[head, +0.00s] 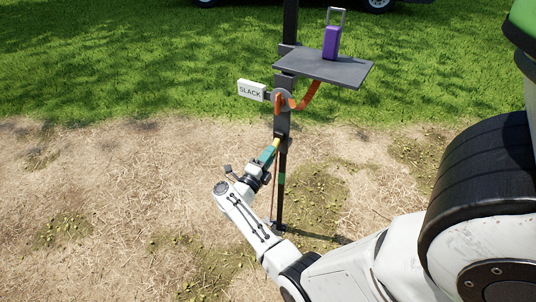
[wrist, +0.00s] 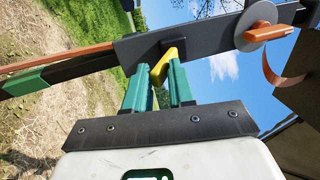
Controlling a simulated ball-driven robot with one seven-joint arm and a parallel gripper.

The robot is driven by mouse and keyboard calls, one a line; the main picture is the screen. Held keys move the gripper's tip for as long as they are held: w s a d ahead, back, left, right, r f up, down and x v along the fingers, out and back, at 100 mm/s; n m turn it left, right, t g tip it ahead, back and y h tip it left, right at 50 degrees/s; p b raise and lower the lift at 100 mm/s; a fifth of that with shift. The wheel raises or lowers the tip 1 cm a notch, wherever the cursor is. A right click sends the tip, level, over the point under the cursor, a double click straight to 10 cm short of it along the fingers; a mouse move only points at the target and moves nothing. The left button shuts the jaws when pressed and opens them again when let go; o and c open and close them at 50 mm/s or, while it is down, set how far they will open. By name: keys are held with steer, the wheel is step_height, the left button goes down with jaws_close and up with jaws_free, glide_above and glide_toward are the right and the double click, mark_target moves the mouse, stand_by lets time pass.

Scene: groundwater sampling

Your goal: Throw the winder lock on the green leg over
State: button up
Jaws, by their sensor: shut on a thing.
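The winder lock is a small yellow lever (wrist: 170,62) on the dark leg in the wrist view. It also shows in the head view (head: 276,142), partly covered by my fingers. My gripper (wrist: 161,80) has green fingers and is shut on the yellow lever, one finger on each side. In the head view my gripper (head: 270,153) reaches up to the leg from the lower left. The leg (head: 286,155) stands upright and carries a green band (head: 281,181) low down. The green band also shows at the left of the wrist view (wrist: 24,80).
Above the lock is a grey round winder (head: 282,99) with an orange strap (head: 305,97). A white "SLACK" sign (head: 251,90) sticks out left. A dark shelf (head: 325,68) above holds a purple object (head: 331,42) with a grey loop. Straw-covered ground around the leg is clear.

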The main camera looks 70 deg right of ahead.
steer(key=shift+s+f, duration=0.1)
steer(key=shift+f, duration=0.05)
steer(key=shift+o, duration=0.2)
steer(key=b, duration=0.1)
steer(key=f+b, duration=0.1)
steer(key=shift+d+f+b, duration=0.15)
steer(key=shift+d+b, duration=0.1)
steer(key=shift+b, duration=0.1)
steer(key=shift+o, duration=0.3)
steer(key=d+f+h+b, duration=0.1)
steer(key=b, duration=0.2)
steer(key=shift+s+b, duration=0.15)
steer(key=shift+b, duration=0.15)
steer(key=shift+d+h+b, duration=0.15)
steer(key=shift+h+b, duration=0.25)
steer(key=shift+b, duration=0.4)
steer(key=shift+s, duration=0.1)
steer(key=o, duration=0.6)
steer(key=shift+d, duration=0.2)
steer(key=v, duration=1.1)
